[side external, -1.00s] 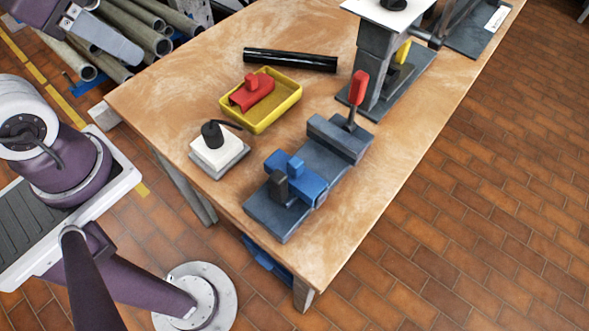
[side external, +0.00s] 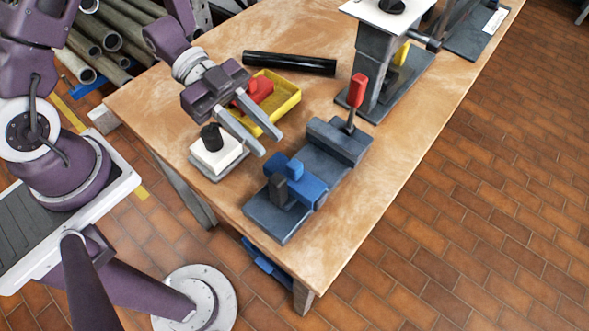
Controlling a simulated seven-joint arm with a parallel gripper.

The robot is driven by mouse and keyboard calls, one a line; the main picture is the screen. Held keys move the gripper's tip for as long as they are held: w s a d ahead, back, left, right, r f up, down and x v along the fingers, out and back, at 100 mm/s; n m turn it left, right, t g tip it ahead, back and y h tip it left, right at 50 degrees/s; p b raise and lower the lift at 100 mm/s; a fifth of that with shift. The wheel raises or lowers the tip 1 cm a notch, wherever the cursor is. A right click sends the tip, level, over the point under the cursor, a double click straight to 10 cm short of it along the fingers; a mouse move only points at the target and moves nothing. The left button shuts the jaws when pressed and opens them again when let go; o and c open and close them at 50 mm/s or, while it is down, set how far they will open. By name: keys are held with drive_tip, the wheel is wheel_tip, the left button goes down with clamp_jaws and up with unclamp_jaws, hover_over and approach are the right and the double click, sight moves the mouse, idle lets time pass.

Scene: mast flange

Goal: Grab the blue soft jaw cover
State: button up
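The blue soft jaw cover (side external: 306,186) sits on a dark grey vise-like fixture (side external: 330,148) near the table's front corner. It has a small raised blue block on top. A dark upright knob stands in front of it and hides part of it. My gripper (side external: 271,146) is above the table, up and to the left of the blue cover in the picture. Its two fingers are spread apart with nothing between them. The fingers point toward the blue cover but look apart from it.
A yellow tray (side external: 290,106) holding a red piece (side external: 258,90) lies partly behind my gripper. A white block with a black knob (side external: 213,150) is close to it at left. A red-handled lever (side external: 357,92) rises beyond the fixture. A black tube (side external: 290,62) lies farther back.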

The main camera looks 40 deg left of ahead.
sight(289, 162)
drive_tip(key=x, duration=0.5)
drive_tip(key=shift+w+d+f, duration=0.1)
drive_tip(key=shift+d+f, duration=0.05)
drive_tip(key=shift+d, duration=0.15)
clamp_jaws()
